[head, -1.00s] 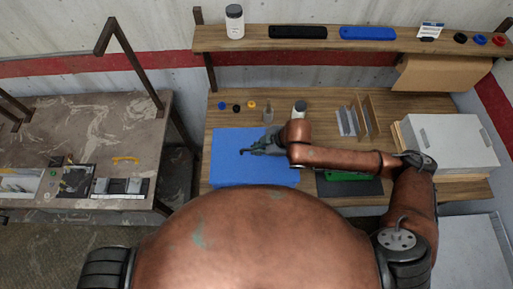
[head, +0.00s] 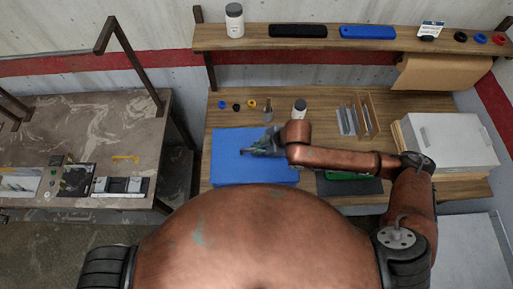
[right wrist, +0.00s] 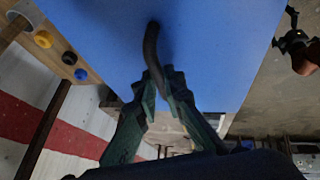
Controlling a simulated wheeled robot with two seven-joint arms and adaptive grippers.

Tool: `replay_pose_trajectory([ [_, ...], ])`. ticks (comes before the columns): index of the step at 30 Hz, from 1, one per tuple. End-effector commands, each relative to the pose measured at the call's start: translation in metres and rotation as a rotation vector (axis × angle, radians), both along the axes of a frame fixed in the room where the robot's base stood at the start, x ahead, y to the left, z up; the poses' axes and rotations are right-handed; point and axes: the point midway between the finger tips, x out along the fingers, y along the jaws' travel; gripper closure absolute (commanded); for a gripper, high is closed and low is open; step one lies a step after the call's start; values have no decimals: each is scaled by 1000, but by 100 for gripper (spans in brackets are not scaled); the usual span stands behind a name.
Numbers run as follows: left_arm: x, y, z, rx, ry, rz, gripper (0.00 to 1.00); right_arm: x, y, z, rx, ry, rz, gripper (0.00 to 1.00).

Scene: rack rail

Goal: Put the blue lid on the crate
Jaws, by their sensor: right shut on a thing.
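The blue lid (head: 232,172) is a flat blue panel over the left part of the wooden bench in the head view. My right gripper (head: 246,153) is over its middle, reaching in from the right. In the right wrist view the lid (right wrist: 220,45) fills the upper middle, with a dark curved handle (right wrist: 152,45) on its face. My right gripper's fingertips (right wrist: 157,76) are closed on that handle. I cannot make out the crate; anything beneath the lid is hidden. My left gripper does not show.
Small coloured caps (head: 237,106) and a white bottle (head: 299,107) stand behind the lid. Upright dividers (head: 347,120) are to the right, then a pale box (head: 450,140). A shelf (head: 300,41) runs above. A stone-topped table (head: 80,125) stands left, across a gap.

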Motion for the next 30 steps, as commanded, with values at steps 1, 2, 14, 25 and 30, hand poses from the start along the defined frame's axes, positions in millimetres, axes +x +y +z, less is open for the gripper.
replay_pose_trajectory([
  [1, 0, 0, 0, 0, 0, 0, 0, 0, 0, 0, 0, 0, 0, 100],
  [2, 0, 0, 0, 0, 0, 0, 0, 0, 0, 0, 0, 0, 0, 100],
  [14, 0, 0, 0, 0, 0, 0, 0, 0, 0, 0, 0, 1, 0, 71],
  [25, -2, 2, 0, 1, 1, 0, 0, -2, -6, 9, -1, 0, 0, 71],
  [30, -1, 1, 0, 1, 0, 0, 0, -9, -21, 36, -1, -3, 1, 71],
])
